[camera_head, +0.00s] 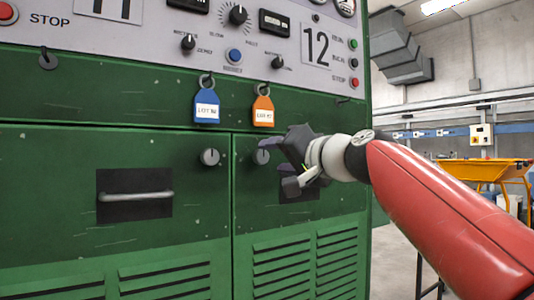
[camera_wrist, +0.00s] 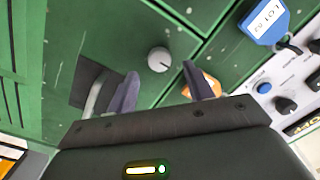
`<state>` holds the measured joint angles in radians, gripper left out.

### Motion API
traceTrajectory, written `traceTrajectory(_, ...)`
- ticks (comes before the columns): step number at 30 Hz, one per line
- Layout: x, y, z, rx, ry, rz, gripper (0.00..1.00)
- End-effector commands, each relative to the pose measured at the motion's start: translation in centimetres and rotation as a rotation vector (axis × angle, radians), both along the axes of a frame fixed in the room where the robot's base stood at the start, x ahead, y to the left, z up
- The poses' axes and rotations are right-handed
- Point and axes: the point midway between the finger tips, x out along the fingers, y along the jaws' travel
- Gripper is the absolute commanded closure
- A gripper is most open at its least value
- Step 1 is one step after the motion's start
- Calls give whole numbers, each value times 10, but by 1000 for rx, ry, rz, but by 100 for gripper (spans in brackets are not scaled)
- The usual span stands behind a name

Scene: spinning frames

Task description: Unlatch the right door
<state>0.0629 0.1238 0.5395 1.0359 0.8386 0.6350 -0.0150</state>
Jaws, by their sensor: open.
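The right door (camera_head: 300,225) of the green cabinet appears closed, flush with the left door (camera_head: 120,245). Its round grey latch knob (camera_head: 262,156) sits near its upper left corner, beside the seam. The knob also shows in the wrist view (camera_wrist: 159,59), with a short dark mark on its face. My gripper (camera_head: 277,163) is in front of the knob in the head view. In the wrist view, the open fingers (camera_wrist: 160,76) point toward the knob, which appears in the gap just beyond their tips. Contact cannot be told. The right door's handle (camera_wrist: 97,98) is partly hidden by a finger.
A blue tag (camera_head: 207,106) and an orange tag (camera_head: 263,110) hang just above the doors. The left door has its own knob (camera_head: 209,156) and bar handle (camera_head: 136,196). A control panel (camera_head: 160,32) runs above. An orange cart (camera_head: 490,170) stands behind on the right.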

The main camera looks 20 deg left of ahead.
Motion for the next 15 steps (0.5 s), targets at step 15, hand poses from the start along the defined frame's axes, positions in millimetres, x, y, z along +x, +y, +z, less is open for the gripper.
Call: traceTrajectory(15,27,36,0,-1,1,-1,48)
